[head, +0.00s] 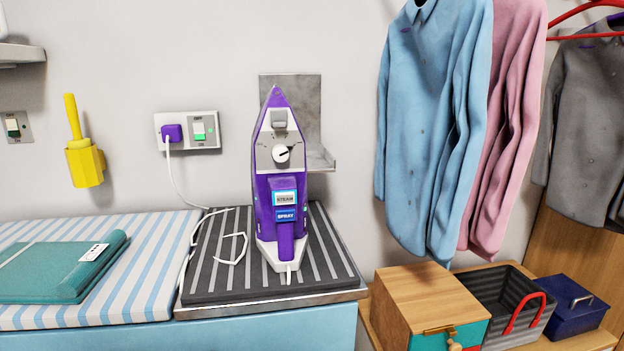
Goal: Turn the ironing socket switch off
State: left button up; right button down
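The ironing socket (187,131) is a pale double-width plate on the wall, left of the iron. A purple plug (172,133) sits in its left half, with a white cord running down from it. Its rocker switch (198,130) is on the right half, white with a green area, with small OFF lettering above and ON lettering below. I cannot tell for sure which way the rocker is tilted. The purple and white iron (281,190) stands on the dark ribbed rest, to the right of the socket. Neither of my grippers shows.
Another wall switch (14,125) is at the far left, beside a yellow holder (86,160). A folded teal cloth (62,270) lies on the striped ironing board (135,265). Shirts (432,120) hang at the right above boxes (432,300). The wall around the socket is clear.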

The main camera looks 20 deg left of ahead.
aim_at(199, 127)
jog(key=u, duration=1.25)
